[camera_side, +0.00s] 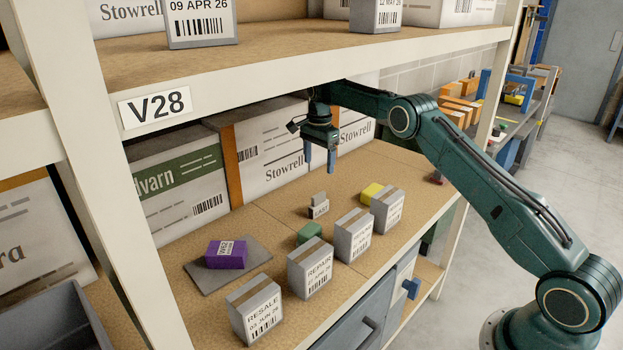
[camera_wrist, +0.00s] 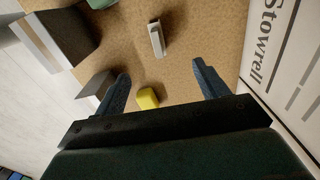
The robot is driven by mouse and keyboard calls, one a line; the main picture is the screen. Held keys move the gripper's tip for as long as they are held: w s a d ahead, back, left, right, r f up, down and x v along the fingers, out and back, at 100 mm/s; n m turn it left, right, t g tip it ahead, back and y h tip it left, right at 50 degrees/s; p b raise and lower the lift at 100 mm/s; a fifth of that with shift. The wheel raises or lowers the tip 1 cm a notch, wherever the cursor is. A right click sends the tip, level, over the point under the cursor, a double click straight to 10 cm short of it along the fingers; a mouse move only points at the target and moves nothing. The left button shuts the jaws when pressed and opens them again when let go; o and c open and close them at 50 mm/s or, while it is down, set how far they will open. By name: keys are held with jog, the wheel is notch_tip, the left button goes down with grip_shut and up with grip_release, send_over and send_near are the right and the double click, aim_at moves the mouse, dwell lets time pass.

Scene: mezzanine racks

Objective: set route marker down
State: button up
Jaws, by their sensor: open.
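The likely route marker (camera_side: 318,207) is a small grey piece with a stepped top and a white label too small to read. It stands on the tan shelf board behind the row of grey boxes. In the wrist view the marker (camera_wrist: 156,38) shows as a small grey and white piece beyond the fingertips. My gripper (camera_side: 319,166) hangs above the board, its blue fingers apart and empty. In the wrist view my gripper (camera_wrist: 161,68) also shows spread fingers, with nothing between them. The marker is apart from the fingers.
Grey labelled boxes (camera_side: 311,268) line the shelf's front edge. A green block (camera_side: 309,233), a yellow block (camera_side: 371,191) and a purple box (camera_side: 226,255) on a grey mat (camera_side: 203,280) are nearby. Large cartons (camera_side: 270,147) stand behind. The upper shelf (camera_side: 300,50) is overhead.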

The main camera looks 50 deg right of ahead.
jog(key=f+m, duration=0.1)
jog(key=d+f+m+t, duration=0.1)
jog(key=f+m+t, duration=0.1)
jog(key=shift+d+m, duration=0.25)
jog(key=shift+m, duration=0.15)
jog(key=shift+s+d+f+m+t, duration=0.1)
jog(key=shift+f+m+t, duration=0.2)
jog(key=shift+m, duration=0.2)
jog(key=shift+s+f+m+t, duration=0.15)
jog(key=shift+m+t, duration=0.15)
jog(key=shift+m, duration=0.2)
jog(key=m+t, duration=0.1)
jog(key=m, duration=0.1)
jog(key=m+t, duration=0.5)
jog(key=m, duration=0.5)
send_near(320, 196)
jog(key=shift+s+r, duration=0.35)
jog(key=shift+x, duration=4.35)
